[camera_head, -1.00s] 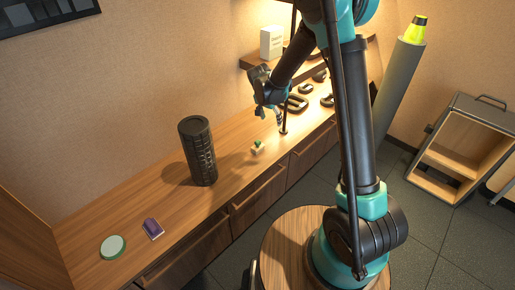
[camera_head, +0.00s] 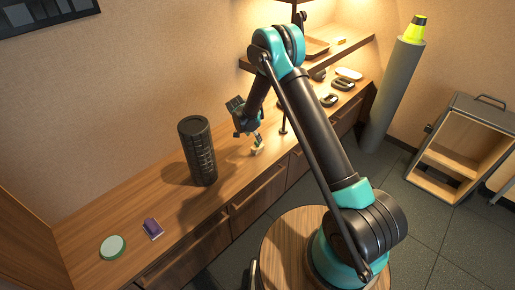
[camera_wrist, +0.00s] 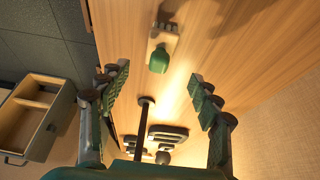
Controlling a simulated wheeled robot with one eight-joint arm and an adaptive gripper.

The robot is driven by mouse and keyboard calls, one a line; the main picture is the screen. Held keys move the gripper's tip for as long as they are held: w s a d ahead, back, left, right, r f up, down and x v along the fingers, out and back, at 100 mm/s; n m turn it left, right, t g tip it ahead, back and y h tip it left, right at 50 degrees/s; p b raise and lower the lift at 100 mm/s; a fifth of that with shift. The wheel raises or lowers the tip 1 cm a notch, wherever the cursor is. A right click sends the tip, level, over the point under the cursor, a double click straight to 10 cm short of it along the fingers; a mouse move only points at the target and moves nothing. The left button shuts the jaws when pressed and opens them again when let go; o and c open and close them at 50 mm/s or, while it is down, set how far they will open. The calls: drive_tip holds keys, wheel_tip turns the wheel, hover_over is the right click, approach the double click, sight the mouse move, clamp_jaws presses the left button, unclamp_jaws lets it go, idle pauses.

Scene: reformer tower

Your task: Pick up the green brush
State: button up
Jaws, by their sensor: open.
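The green brush (camera_wrist: 158,58) lies on the wooden counter, with a green knob-like handle and a pale bristle block. In the wrist view it sits centrally beyond the gap between the fingertips. In the head view the brush (camera_head: 257,150) is small and partly hidden by the fingers. My gripper (camera_head: 257,139) is just above it, pointing down. The wrist view shows my gripper (camera_wrist: 161,80) open, one finger on each side of the gap, with nothing held. The remaining distance down to the brush is hard to tell.
A black ribbed roller (camera_head: 198,152) stands left of my gripper. A thin dark post (camera_head: 283,115) stands close on the right. Dark ring-handled items (camera_head: 328,99) lie farther right. A purple brush (camera_head: 152,229) and a green-rimmed disc (camera_head: 112,247) lie far left.

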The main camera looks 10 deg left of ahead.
sight(256, 141)
drive_tip(key=x, duration=0.8)
drive_tip(key=shift+w+d+f, duration=0.1)
drive_tip(key=shift+f, duration=0.05)
drive_tip(key=c, duration=1.3)
wheel_tip(256, 141, up, 20)
drive_tip(key=shift+r, duration=0.1)
